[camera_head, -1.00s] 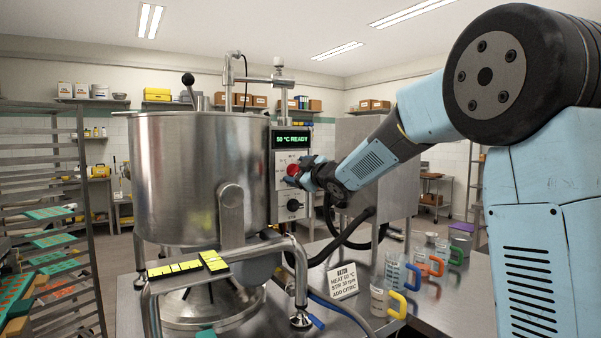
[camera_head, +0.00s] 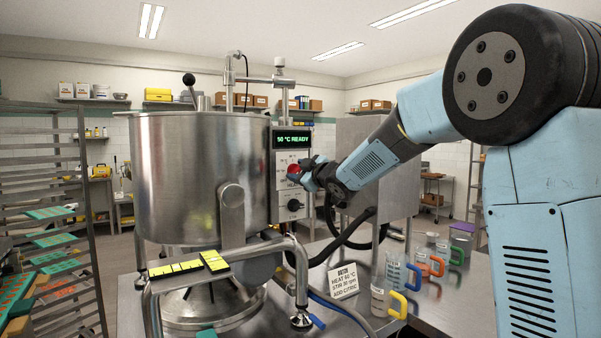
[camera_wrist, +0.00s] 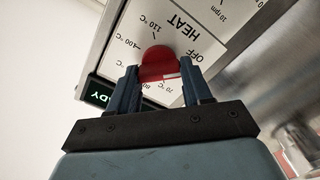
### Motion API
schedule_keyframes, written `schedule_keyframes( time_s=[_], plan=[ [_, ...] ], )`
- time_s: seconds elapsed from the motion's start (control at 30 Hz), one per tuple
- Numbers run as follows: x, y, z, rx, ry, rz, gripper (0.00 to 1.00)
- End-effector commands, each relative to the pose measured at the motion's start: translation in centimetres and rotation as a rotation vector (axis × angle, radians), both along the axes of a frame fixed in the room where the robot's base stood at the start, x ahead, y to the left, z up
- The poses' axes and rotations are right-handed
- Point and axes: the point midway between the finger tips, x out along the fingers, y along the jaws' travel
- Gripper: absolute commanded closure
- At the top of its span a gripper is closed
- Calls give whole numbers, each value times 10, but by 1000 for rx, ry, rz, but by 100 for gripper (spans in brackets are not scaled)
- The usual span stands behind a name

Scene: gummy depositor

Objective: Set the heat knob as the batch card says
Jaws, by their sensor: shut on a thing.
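The red heat knob (camera_wrist: 157,62) sits between my gripper's (camera_wrist: 160,74) two fingers in the wrist view, and they are shut on it from both sides. The upside-down dial around it reads HEAT, OFF, 70, 80, 100 and 110 °C. A white mark shows at the knob's edge, near OFF and 70 °C; its exact setting is unclear. In the head view the knob (camera_head: 292,171) is partly hidden by my gripper (camera_head: 304,174). The green display (camera_head: 292,140) seems to read 50 °C READY. The batch card (camera_head: 345,282) has a HEAT line; its small temperature figure looks like 50 or 60 °C.
A black lower knob (camera_head: 294,205) is below my gripper on the control panel. The steel kettle (camera_head: 175,170) stands left of it. Jugs with coloured handles (camera_head: 384,296) stand on the steel table beside the card. A tray rack (camera_head: 88,190) is at far left.

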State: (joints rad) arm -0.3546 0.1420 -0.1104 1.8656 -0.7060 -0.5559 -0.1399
Motion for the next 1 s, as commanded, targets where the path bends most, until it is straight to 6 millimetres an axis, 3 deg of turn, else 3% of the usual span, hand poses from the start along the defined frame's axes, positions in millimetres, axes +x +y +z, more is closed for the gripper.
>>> schedule_keyframes(
  time_s=[0.33, 1.0],
  plan=[
    [2, 0, 1, 97, 64, -4, 82],
    [3, -1, 5, 531, 352, -2, 82]
  ],
)
